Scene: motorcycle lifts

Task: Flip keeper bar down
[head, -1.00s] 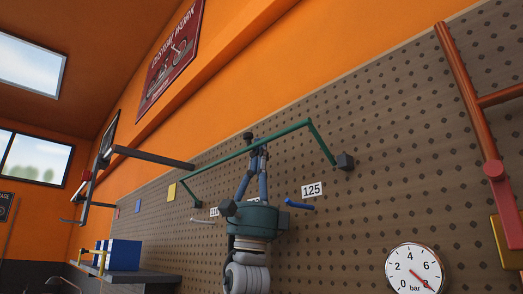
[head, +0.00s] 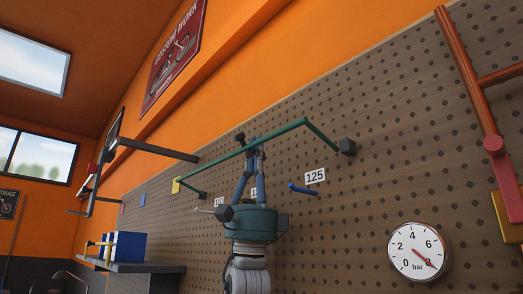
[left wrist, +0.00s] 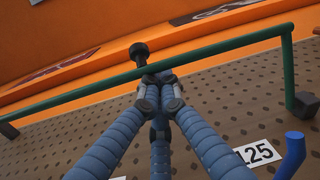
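The keeper bar (head: 222,158) is a long green U-shaped bar on the pegboard wall, with its ends on dark pivot blocks; the right block (head: 347,147) shows clearly. A dark knob (head: 240,137) stands out near the bar's middle. My left gripper (head: 254,149) reaches up from below, its blue fingers drawn together at the bar beside the knob. In the left wrist view the fingertips (left wrist: 159,82) meet the bar (left wrist: 228,47) just below the knob (left wrist: 139,53); the exact contact is partly hidden. My right gripper is out of view.
A blue peg (head: 302,189) and a 125 label (head: 315,176) are right of my gripper. A pressure gauge (head: 418,251) and a red-orange frame (head: 470,85) stand farther right. Blue binders (head: 127,246) sit on a shelf at lower left. A dark arm (head: 155,151) juts from the wall.

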